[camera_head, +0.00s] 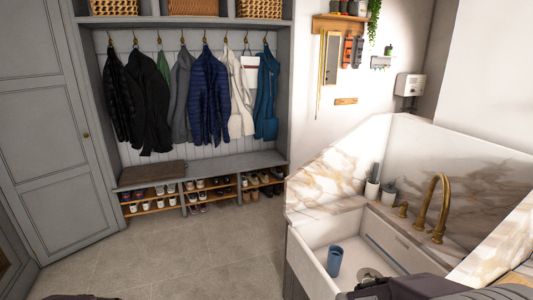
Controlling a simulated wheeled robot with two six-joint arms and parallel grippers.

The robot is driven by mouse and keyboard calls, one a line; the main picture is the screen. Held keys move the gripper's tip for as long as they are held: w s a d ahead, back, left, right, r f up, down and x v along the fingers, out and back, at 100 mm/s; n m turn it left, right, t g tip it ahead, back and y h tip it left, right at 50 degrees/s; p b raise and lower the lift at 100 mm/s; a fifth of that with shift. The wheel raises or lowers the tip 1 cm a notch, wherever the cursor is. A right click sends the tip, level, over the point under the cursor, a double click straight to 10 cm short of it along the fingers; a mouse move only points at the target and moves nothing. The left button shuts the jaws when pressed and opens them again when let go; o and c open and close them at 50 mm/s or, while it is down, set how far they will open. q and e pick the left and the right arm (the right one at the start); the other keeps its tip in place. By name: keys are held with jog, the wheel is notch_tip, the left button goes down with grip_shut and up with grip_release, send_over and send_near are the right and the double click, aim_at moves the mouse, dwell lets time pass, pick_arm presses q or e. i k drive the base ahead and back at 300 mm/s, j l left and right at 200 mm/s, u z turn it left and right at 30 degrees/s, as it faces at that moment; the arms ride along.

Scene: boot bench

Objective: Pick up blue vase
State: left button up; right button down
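The blue vase (335,261) is a small blue cup-like vessel with an open dark top. It stands inside the white sink (309,262), towards its left side, next to the round drain. My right gripper (368,289) and dark arm come in at the bottom right edge, over the near part of the sink. The gripper is close to the vase on its lower right and appears apart from it. Its fingers are not clear enough to tell open from shut. A dark sliver at the bottom left edge may be my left arm; its gripper is not visible.
A marble surround (340,165) rises around the sink. A brass tap (437,205) stands at its right, with a brush holder (372,188) and a small pot (389,195) behind. A boot bench (240,163) with shoes and hanging coats is at the back. The tiled floor (200,255) is clear.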

aim_at(335, 254)
jog(key=z, duration=1.6)
jog(key=i+j+u, duration=0.15)
jog(key=j, duration=0.2)
jog(key=j+u, duration=0.15)
jog(key=j, duration=0.25)
jog(key=i+j+u, duration=0.15)
jog(key=j, duration=0.2)
jog(key=i+j+u, duration=0.2)
jog(key=j, duration=0.15)
jog(key=j+u, duration=0.15)
jog(key=j, duration=0.15)
jog(key=i, duration=0.55)
